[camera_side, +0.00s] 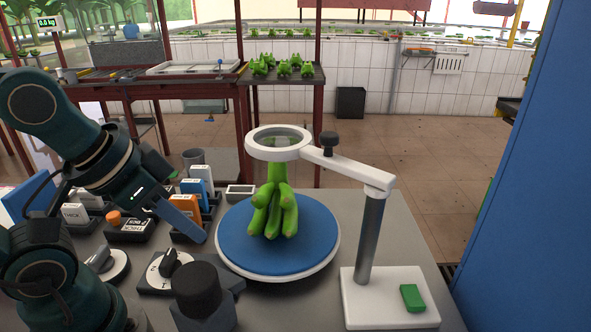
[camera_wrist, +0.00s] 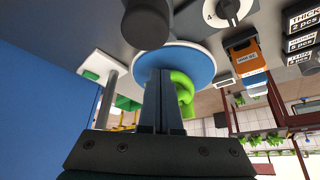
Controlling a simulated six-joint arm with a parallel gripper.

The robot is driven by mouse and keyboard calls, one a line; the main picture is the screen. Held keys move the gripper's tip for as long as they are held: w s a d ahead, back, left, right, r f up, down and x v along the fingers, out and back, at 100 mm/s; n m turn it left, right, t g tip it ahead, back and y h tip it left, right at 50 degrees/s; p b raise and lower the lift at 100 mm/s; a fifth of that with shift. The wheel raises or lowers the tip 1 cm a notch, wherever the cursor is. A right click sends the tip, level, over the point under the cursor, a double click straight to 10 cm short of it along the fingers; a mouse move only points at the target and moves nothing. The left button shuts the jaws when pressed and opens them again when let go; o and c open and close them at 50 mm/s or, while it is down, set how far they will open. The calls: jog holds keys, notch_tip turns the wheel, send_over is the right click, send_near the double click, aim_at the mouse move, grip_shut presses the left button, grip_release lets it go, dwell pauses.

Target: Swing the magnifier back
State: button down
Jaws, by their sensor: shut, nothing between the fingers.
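The magnifier has a white ring lens (camera_side: 279,143) on a white arm (camera_side: 350,168) with a black knob (camera_side: 329,144). Its grey post (camera_side: 370,240) stands on a white base (camera_side: 365,300) with a green block (camera_side: 411,297). The ring is over a green banana bunch (camera_side: 273,212) on a blue round plate (camera_side: 235,240). My gripper (camera_side: 202,238) is shut and empty, just left of the plate and apart from the magnifier. In the wrist view, its fingers (camera_wrist: 160,80) hide part of the plate (camera_wrist: 205,62) and bananas (camera_wrist: 184,92); the post (camera_wrist: 109,78) shows beside them.
A black cylinder on a grey block (camera_side: 199,290) and a dial (camera_side: 170,268) stand near the front. Orange and blue labelled boxes (camera_side: 186,215) stand behind my gripper. A blue panel (camera_side: 520,200) rises at the right. The tabletop between plate and magnifier base is clear.

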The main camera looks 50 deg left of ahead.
aim_at(310, 148)
jog(key=w+d+r+m+t, duration=0.1)
jog(key=w+r+m, duration=0.1)
jog(key=r+m, duration=0.35)
jog(key=w+d+r+m+t, duration=0.1)
jog(key=w+d+r+m, duration=0.15)
jog(key=r, duration=0.65)
jog(key=w+a+f, duration=0.3)
jog(key=w+f, duration=0.5)
jog(key=w, duration=0.1)
jog(key=shift+a+f+m, duration=0.15)
jog(key=shift+a+m, duration=0.05)
jog(key=shift+m, duration=0.1)
